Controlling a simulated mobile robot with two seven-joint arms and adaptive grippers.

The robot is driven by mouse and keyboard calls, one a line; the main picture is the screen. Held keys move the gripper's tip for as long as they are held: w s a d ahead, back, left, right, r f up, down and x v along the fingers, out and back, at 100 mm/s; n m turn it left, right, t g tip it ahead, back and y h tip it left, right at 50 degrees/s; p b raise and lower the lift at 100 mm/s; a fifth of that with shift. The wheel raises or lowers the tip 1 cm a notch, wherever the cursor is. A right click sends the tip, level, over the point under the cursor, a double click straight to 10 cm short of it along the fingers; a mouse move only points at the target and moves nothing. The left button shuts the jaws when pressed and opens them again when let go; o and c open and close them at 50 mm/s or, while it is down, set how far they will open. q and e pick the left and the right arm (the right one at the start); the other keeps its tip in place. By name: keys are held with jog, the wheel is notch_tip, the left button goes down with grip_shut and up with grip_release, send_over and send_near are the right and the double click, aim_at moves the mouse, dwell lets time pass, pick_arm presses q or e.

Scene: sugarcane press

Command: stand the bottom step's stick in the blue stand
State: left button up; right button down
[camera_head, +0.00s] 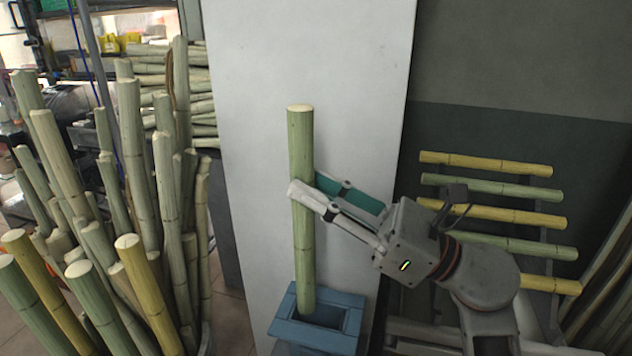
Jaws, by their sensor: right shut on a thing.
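My right gripper (305,194) is shut on a green stick (301,140) around its middle. The stick is close to upright. The blue stand (348,344), a square box with an open top, is below it. The stick's lower end shows at the left part of the stand's opening. I cannot tell whether it is just above the opening or a little inside. On the stepped rack at the right, the lowest stick in view is a yellow one (550,285), its left part hidden behind my right arm. My left gripper is not in view.
Several yellow and green sticks lie on the rack (552,236) behind my right arm. A white panel (310,50) stands behind the stand. Many upright canes (135,160) crowd the left. A little bare floor shows left of the stand.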

aim_at(314, 246)
notch_tip(314, 246, down, 4)
jog(key=shift+f+b, duration=0.25)
jog(key=shift+b, duration=0.95)
jog(key=shift+f+b, duration=0.45)
jog(key=shift+f, duration=0.35)
pick_arm(q)
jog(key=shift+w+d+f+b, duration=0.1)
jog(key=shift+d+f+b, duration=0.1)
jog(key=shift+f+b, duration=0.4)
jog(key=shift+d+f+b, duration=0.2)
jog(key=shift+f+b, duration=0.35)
jog(key=shift+b, duration=0.05)
pick_arm(e)
jog(key=shift+f, duration=2.05)
jog(key=c, duration=1.7)
grip_release()
